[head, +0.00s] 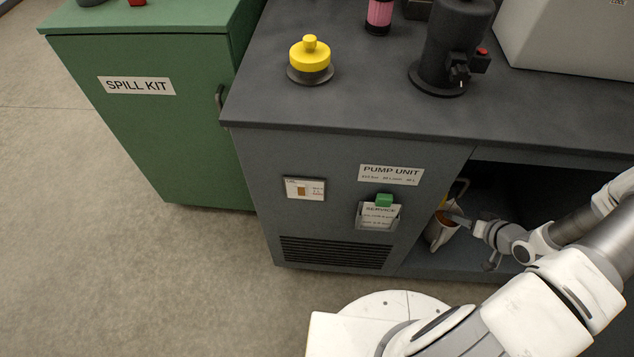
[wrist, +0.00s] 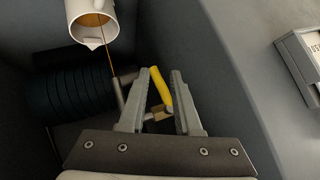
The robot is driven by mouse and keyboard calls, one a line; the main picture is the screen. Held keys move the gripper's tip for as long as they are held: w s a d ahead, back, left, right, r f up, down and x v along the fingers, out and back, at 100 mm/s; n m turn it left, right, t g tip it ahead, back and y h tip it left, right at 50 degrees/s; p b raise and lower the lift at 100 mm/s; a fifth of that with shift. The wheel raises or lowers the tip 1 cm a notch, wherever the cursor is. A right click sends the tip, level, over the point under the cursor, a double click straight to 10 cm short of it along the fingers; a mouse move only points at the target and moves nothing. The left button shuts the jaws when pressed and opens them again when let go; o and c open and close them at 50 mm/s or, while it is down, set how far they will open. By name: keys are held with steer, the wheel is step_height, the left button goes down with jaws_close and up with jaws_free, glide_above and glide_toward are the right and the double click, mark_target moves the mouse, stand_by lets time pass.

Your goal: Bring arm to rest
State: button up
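My gripper (wrist: 164,74) is open inside the pump unit's open compartment. Its two fingers stand apart, and a yellow lever (wrist: 160,88) shows between them; I cannot tell whether they touch it. The lever sits by a small brass fitting (wrist: 158,114) and a grey pipe (wrist: 124,82). A thin amber stream runs between the pipe and a white jug (wrist: 83,32), which holds amber liquid. In the head view my gripper (head: 452,217) is small and reaches in from the right, overlapping the white jug (head: 436,236) there.
The pump unit cabinet (head: 330,236) has a solid front left of the compartment. A dark ribbed cylinder (wrist: 68,94) lies beside the pipe. On top stand a yellow-capped filler (head: 310,56) and a black pump (head: 447,50). A green spill kit cabinet (head: 145,125) stands left. The floor in front is clear.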

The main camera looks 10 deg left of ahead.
steer(key=p+v, duration=0.2)
steer(key=v, duration=0.8)
steer(key=shift+s, duration=0.2)
steer(key=shift+r+p, duration=0.1)
steer(key=shift+p, duration=0.2)
